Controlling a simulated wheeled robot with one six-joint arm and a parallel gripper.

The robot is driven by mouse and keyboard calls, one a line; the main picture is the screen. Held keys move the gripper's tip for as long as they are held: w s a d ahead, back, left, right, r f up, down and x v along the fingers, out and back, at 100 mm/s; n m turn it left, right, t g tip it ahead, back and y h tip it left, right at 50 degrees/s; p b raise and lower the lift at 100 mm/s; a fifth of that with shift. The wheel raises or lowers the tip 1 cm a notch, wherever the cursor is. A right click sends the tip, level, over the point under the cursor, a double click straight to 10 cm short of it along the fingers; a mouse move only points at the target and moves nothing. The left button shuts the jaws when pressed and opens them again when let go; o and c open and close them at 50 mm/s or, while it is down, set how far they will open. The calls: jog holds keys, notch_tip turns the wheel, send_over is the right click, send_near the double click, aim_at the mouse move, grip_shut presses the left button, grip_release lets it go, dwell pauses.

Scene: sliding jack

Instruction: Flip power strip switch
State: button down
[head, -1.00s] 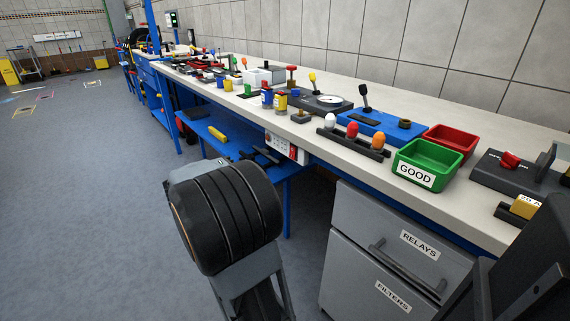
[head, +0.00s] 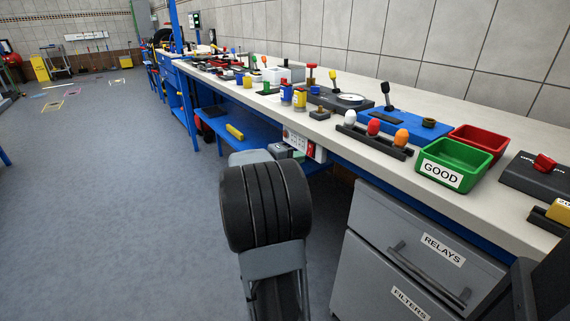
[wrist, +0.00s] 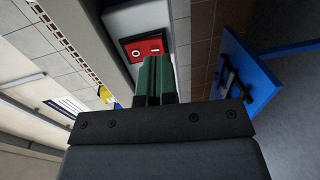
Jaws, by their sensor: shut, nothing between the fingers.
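The power strip (head: 297,142) is a white bar with a red part, mounted under the bench's front edge in the head view. In the wrist view, the end of the white strip (wrist: 150,18) carries a red rocker switch (wrist: 143,47) in a dark frame, marked with a circle and a line. My gripper (wrist: 154,62) has green fingers that are shut and empty. Their tips overlap the switch's lower right edge in the wrist view; I cannot tell whether they touch it. In the head view my arm hides much of the gripper and the area below the strip.
The workbench (head: 340,133) runs along the tiled wall, with a green GOOD bin (head: 452,166), a red bin (head: 477,146) and several levers and knobs on top. A grey drawer cabinet (head: 410,250) stands below at right. A blue shelf (wrist: 250,72) is beside the gripper.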

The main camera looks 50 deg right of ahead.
jog(key=shift+x, duration=1)
jog(key=shift+d+f+b, duration=0.1)
jog(key=shift+d+b, duration=0.05)
jog(key=shift+b, duration=0.3)
jog(key=shift+a+f, duration=0.1)
jog(key=shift+a, duration=0.15)
jog(key=f+v, duration=0.3)
jog(key=v, duration=1)
jog(key=shift+a, duration=0.2)
jog(key=shift+w, duration=0.15)
